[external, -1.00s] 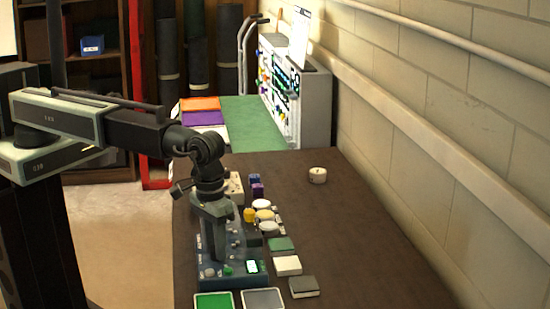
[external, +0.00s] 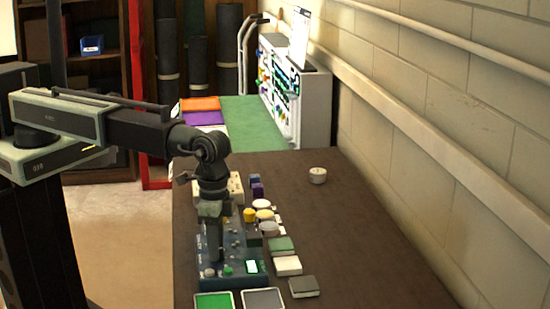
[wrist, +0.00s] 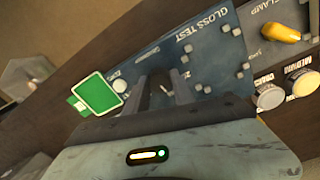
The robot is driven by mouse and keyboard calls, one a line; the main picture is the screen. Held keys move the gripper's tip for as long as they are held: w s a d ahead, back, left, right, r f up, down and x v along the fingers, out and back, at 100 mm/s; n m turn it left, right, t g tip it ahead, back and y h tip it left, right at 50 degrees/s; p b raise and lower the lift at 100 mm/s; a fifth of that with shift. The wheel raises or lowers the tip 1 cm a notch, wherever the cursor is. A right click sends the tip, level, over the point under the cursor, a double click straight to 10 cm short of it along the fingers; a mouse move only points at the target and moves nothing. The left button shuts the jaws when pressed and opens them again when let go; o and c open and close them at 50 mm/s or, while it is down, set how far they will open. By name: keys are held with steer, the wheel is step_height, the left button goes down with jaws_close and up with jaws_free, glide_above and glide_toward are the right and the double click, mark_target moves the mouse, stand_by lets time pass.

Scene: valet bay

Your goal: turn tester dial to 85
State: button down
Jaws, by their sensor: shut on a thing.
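The blue tester panel (external: 245,281) lies on the dark bench, with a lit screen (external: 252,267) and a green button (external: 228,271). My gripper (external: 216,256) points straight down on the panel. In the wrist view my gripper (wrist: 163,86) has its fingers close together, shut on the dial. The dial is mostly hidden by the fingers, and I cannot read its setting.
Round tins (external: 264,215) and small blocks (external: 288,265) stand right of the panel. A green tray (external: 214,301) and a grey tray (external: 262,299) lie in front. A yellow knob (wrist: 281,32) is on the neighbouring clamp panel.

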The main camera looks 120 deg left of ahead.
steer(key=m, duration=1.3)
steer(key=shift+w+a+g, duration=0.1)
steer(key=shift+g, duration=0.2)
steer(key=shift+m, duration=0.4)
steer(key=c, duration=1.1)
jaws_free()
steer(key=shift+o, duration=0.2)
step_height(320, 180, up, 8)
steer(key=p, duration=0.8)
steer(key=shift+w+a, duration=0.15)
